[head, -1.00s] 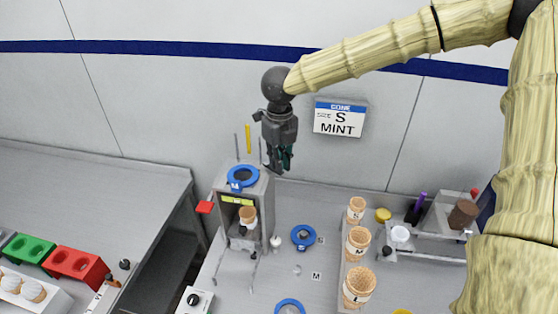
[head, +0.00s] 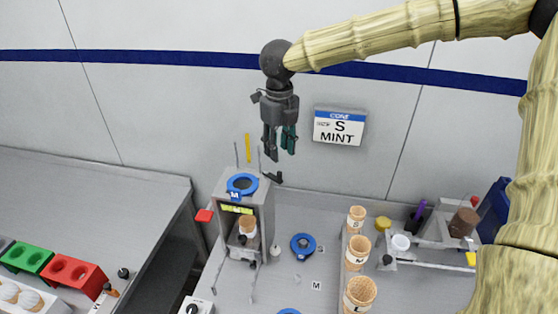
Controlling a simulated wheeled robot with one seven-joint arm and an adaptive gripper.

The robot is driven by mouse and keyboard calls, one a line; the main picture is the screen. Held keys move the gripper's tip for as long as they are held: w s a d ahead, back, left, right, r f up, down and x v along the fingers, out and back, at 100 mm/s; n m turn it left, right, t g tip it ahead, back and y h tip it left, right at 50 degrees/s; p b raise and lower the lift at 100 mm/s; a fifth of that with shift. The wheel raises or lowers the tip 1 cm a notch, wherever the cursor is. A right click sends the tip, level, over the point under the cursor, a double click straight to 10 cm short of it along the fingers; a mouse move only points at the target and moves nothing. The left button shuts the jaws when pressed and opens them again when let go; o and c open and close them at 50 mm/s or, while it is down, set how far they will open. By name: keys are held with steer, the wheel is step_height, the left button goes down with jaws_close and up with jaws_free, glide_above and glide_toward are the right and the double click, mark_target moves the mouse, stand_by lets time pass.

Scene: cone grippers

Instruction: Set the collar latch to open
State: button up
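A grey stand (head: 227,205) carries a blue ring collar (head: 242,183) marked M on its top. A small black lever-like part (head: 274,177) sticks out at the top right of the stand; it may be the collar latch, but its setting cannot be told. A red tab (head: 204,215) projects from the stand's left side. A cone (head: 247,222) stands upright inside the stand. My gripper (head: 279,150) hangs fingers down above the black part, apart from it. Its fingers are spread with a gap, and nothing shows between them.
Thin upright rods and a yellow strip (head: 248,147) rise by the stand. A loose blue ring (head: 303,246) lies to its right. Cones marked S (head: 356,219), M (head: 357,252) and L (head: 360,293) stand in a rack. A sign (head: 339,126) on the wall reads S MINT.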

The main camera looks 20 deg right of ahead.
steer(key=shift+r, duration=2.05)
